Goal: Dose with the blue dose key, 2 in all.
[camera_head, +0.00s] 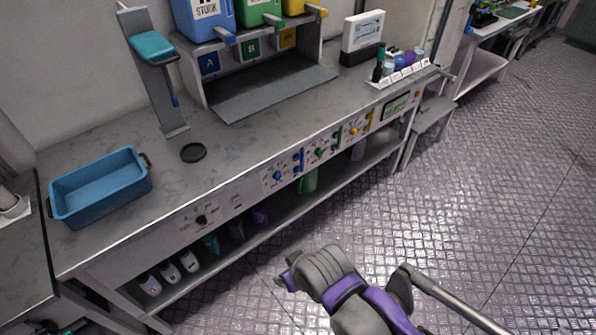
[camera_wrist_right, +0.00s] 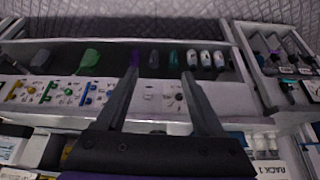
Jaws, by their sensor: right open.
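The blue dose controls are on the bench's front panel, with a round blue knob (camera_head: 278,175) and an upright blue key (camera_head: 297,159) to its right. Green (camera_head: 319,152) and yellow (camera_head: 353,131) controls follow along the same panel. In the right wrist view the blue controls (camera_wrist_right: 86,94) are left of my fingers. My right gripper (camera_wrist_right: 160,74) is open and empty, its fingers pointing at the bench front and not touching the key. In the head view my right arm is over the floor in front of the bench. My left gripper is out of view.
A blue stock bin (camera_head: 207,22) and green and yellow bins stand on a rack above bays marked A and B. A blue tray (camera_head: 100,188) and a dark round pad (camera_head: 193,152) lie on the bench. White bottles (camera_head: 169,272) stand on the lower shelf.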

